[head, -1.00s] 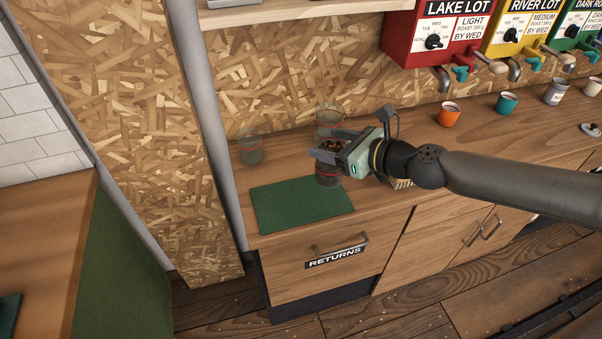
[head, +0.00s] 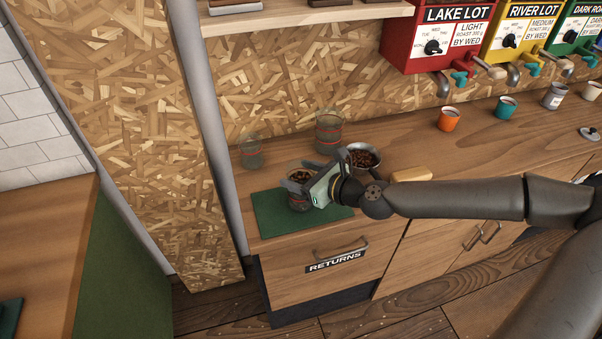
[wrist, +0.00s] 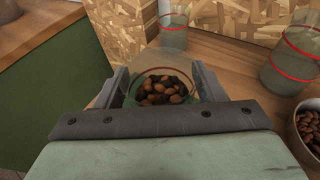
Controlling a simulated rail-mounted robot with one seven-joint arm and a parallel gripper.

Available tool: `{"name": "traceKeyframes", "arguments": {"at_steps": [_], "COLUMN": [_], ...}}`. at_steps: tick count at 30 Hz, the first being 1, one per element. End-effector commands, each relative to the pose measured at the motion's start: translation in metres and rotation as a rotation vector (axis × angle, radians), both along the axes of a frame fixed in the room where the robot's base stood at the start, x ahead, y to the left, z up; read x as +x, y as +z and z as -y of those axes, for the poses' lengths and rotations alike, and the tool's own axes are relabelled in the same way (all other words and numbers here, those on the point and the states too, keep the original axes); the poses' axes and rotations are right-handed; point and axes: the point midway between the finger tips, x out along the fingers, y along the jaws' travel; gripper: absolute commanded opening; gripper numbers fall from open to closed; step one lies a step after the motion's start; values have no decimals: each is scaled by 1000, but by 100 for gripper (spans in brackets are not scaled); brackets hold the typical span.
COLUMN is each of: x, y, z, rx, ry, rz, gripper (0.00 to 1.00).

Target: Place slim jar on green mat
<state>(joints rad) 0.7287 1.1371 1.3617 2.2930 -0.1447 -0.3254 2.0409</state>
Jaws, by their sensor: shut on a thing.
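The slim jar (head: 298,200) is clear glass with a red band and holds brown beans. My gripper (head: 299,188) is shut on it, one finger on each side. In the head view the jar is over the green mat (head: 272,218), near its middle; I cannot tell whether its base touches the mat. In the wrist view the jar (wrist: 160,85) stands between the two fingers, with beans seen through its open top. The gripper body hides the jar's lower part there.
Two empty glass jars, a small one (head: 250,152) and a larger one (head: 328,131), stand behind the mat. A metal bowl of beans (head: 362,158) is to the right. The drawer labelled RETURNS (head: 335,262) is below. The mat's left part is bare.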

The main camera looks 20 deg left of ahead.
Motion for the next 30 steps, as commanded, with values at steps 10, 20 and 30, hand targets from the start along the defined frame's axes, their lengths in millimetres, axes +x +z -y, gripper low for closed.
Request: {"name": "traceKeyframes", "arguments": {"at_steps": [10, 20, 30], "x": [0, -2, -28], "y": [-3, 2, 22], "z": [0, 7, 67], "rx": [0, 1, 1], "ry": [0, -2, -5], "rz": [1, 0, 0], "gripper": [85, 85, 85]}}
